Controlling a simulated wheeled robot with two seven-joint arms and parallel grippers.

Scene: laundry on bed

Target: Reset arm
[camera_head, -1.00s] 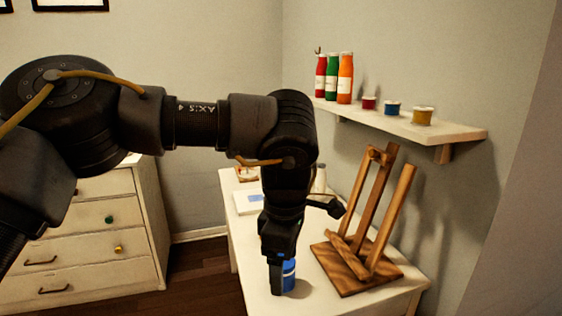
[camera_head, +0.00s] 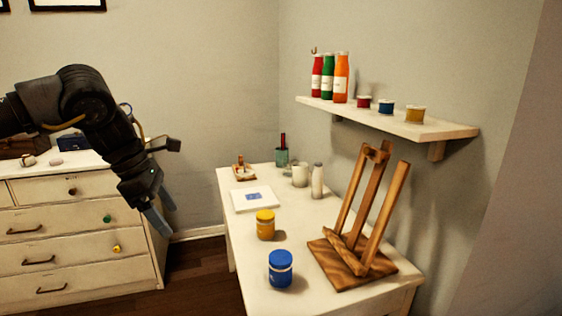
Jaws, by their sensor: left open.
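My left gripper (camera_head: 158,220) is at the left of the head view, in front of the dresser and clear of the table. Its fingers point down and it is open, with nothing seen between them. My left arm comes in from the left edge and bends down at the wrist. A blue jar (camera_head: 280,269) stands upright near the front of the white table (camera_head: 245,275), apart from the gripper. A yellow jar (camera_head: 265,224) stands upright behind it. My right gripper is not in view.
A wooden easel (camera_head: 352,268) stands at the table's right. A white canvas (camera_head: 254,199), cups and a bottle (camera_head: 317,181) are farther back. A wall shelf (camera_head: 440,128) holds bottles and small jars. A dresser (camera_head: 75,225) with items on top stands at left.

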